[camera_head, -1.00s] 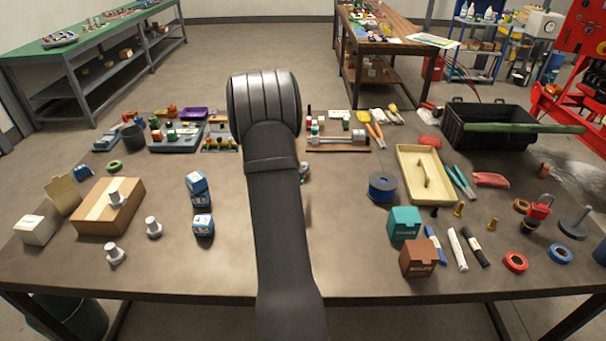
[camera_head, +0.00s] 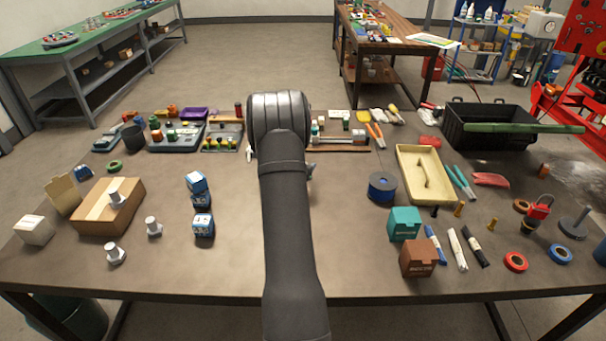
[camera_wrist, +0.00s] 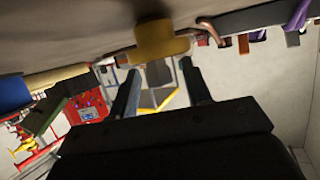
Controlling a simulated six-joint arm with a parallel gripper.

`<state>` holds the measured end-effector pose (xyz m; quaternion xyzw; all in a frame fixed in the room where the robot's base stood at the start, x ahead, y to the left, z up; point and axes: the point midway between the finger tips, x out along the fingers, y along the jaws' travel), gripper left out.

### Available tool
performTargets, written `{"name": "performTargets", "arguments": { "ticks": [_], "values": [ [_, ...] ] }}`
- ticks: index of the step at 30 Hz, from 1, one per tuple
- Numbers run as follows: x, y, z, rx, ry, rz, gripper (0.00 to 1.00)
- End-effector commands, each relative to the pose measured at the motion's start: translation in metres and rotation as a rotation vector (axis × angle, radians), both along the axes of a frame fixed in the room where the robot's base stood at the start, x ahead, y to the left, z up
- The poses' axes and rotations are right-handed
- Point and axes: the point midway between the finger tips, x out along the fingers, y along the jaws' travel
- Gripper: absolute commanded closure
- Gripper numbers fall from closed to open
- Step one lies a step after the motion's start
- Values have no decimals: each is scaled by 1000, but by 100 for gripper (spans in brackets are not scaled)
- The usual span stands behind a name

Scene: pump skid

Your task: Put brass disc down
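A brass-yellow piece with a narrow neck and a wider round part, seemingly the brass disc (camera_wrist: 160,46), shows at the top middle of the wrist view. That view is upside down, with the bench surface along its top. The piece appears to stand against the bench, just beyond my fingertips. My gripper (camera_wrist: 160,68) has its two dark fingers spread apart, with a gap between them and nothing visibly clamped. In the head view my own arm hides the gripper and the brass piece almost wholly.
The bench (camera_head: 335,235) is bare around the front middle. Blue-and-white boxes (camera_head: 203,224) stand left of my arm. A blue spool (camera_head: 382,187), a cream tray (camera_head: 407,190) and a teal box (camera_head: 404,223) stand right. Small fixtures (camera_head: 342,140) line the back; a black crate (camera_head: 490,115) is at back right.

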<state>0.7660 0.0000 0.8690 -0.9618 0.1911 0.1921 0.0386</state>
Motion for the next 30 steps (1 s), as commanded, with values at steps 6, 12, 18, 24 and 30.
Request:
{"name": "performTargets", "arguments": {
  "ticks": [6, 12, 18, 24, 30],
  "values": [
    [0, 0, 0, 0, 0, 0, 100],
    [0, 0, 1, 0, -1, 0, 100],
    [0, 0, 7, 0, -3, 0, 100],
    [1, 0, 31, -1, -6, -2, 100],
    [-16, -28, 60, -2, -4, -6, 100]
  ]
}}
